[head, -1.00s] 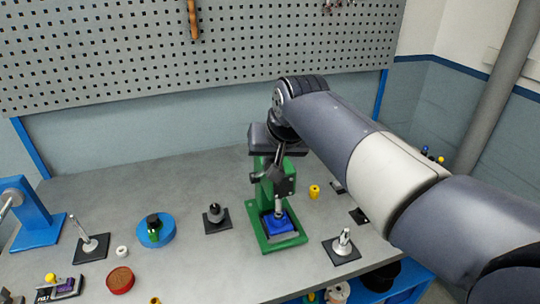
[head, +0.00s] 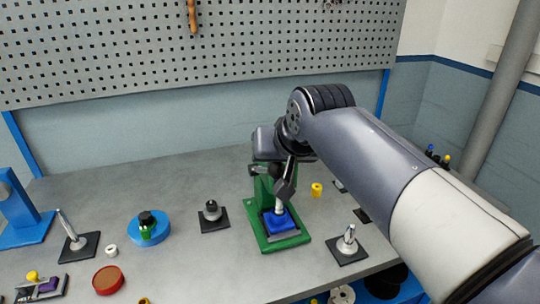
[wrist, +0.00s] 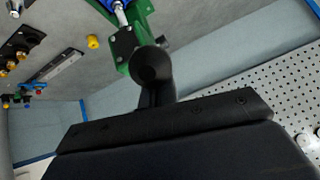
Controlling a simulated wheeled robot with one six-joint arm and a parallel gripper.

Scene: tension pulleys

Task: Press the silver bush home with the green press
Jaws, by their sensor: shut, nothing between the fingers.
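The green press (head: 262,238) stands near the middle of the bench, with a blue block (head: 280,221) on its base. A silver upright part (head: 279,207) meets the block from above; I cannot tell bush from ram there. The press also shows at the top of the wrist view (wrist: 138,22), with the silver part (wrist: 119,15) over blue. A round black knob (wrist: 150,66) stands in front of my gripper (wrist: 153,92), which is shut and empty. The gripper looks close to the knob; contact is unclear. In the head view my arm hides much of the press top.
A yellow piece (head: 317,189) stands right of the press. Black-based stands sit left (head: 214,216) and right (head: 348,246) of it. A blue round holder (head: 149,229) and a red disc (head: 108,280) lie further left. A pegboard (head: 200,55) rises behind.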

